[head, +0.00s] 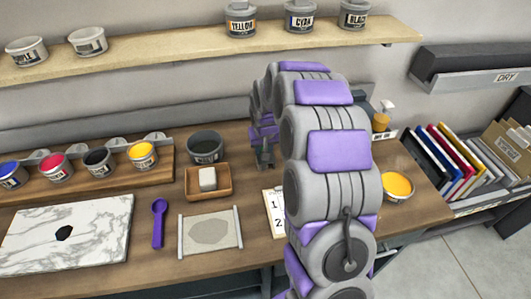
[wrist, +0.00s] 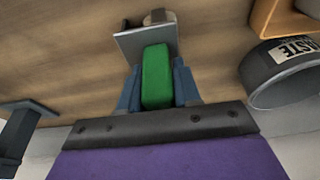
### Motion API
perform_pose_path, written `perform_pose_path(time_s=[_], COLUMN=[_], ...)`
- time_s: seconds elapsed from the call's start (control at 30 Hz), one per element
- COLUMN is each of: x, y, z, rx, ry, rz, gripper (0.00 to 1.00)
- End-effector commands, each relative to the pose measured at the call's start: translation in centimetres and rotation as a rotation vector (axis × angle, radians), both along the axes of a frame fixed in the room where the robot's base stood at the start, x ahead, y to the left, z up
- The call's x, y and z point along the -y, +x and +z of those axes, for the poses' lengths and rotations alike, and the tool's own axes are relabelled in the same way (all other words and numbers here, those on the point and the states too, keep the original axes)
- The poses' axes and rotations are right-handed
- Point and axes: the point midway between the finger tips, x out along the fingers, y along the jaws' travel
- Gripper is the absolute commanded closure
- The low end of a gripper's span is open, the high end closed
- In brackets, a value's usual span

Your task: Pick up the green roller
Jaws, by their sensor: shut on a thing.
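The green roller shows in the wrist view as a green block-shaped part (wrist: 157,76) with a grey plate beyond it. My gripper (wrist: 157,92) is shut on this green part, with one blue-grey finger on each side. In the head view my gripper (head: 265,155) is over the back of the bench, just right of the dark can. I cannot make out the green roller there, as my arm hides much of that area.
A dark waste can (head: 205,147) and a wooden tray with a pale block (head: 207,178) stand left of my gripper. Ink cans (head: 142,154), a marble slab (head: 65,235) and a purple spoon (head: 158,222) lie further left. A yellow ink pot (head: 397,187) stands right.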

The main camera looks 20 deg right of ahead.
Motion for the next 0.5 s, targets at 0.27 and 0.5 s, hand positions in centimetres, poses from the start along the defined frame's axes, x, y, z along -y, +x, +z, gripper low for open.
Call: perform_pose_path(time_s=[0.27,0.5], x=[0.07,0.08], y=[0.0,0.02], z=[0.02,0.73], rx=[0.0,0.002], ry=[0.001,0.001], rz=[0.0,0.0], gripper=[0.98,0.98])
